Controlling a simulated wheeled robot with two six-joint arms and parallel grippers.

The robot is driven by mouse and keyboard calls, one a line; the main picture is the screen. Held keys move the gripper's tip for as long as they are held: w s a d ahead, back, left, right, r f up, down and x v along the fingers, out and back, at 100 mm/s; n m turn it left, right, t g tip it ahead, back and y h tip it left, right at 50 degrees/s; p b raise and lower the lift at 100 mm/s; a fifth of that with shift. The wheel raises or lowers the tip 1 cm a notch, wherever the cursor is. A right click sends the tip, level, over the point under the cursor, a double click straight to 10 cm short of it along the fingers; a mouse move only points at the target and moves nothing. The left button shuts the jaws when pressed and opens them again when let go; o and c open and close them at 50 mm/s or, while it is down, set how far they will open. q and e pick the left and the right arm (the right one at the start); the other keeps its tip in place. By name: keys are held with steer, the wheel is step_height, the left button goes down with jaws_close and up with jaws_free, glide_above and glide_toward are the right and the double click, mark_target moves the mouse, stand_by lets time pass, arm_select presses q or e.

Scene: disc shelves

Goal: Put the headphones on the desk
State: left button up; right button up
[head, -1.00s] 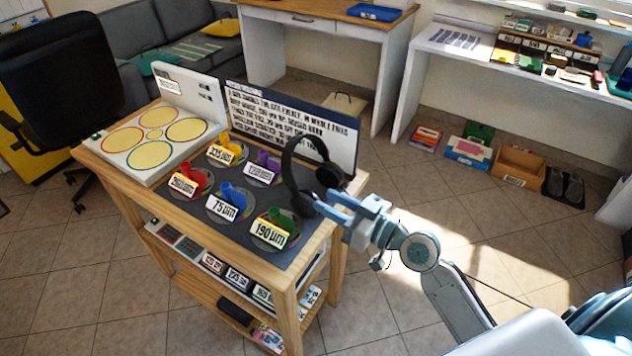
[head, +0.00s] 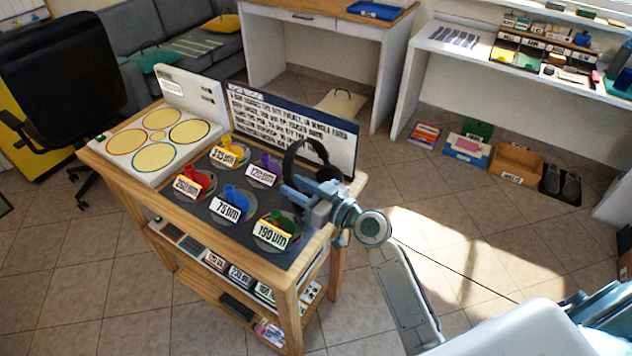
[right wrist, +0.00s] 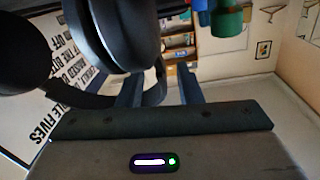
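The black headphones (head: 291,160) stand upright on the dark mat at the right end of the wooden cart (head: 331,234). My right gripper (head: 296,190) is at their near, lower side and hides the near ear cup in the head view. In the right wrist view the fingers (right wrist: 158,84) are apart, with a dark curved part of the headphones (right wrist: 125,35) showing between or just beyond them; contact cannot be told. A wood-topped white desk (head: 322,13) stands behind the cart. My left gripper is not in view.
Several labelled discs with coloured pieces, such as the green one (head: 281,222), lie beside the headphones. A blue tray (head: 375,10) sits on the desk's right part. A white bench (head: 457,40) stands further right.

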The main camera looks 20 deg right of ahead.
steer(key=shift+w+a, duration=0.1)
steer(key=shift+w, duration=0.05)
jaws_close()
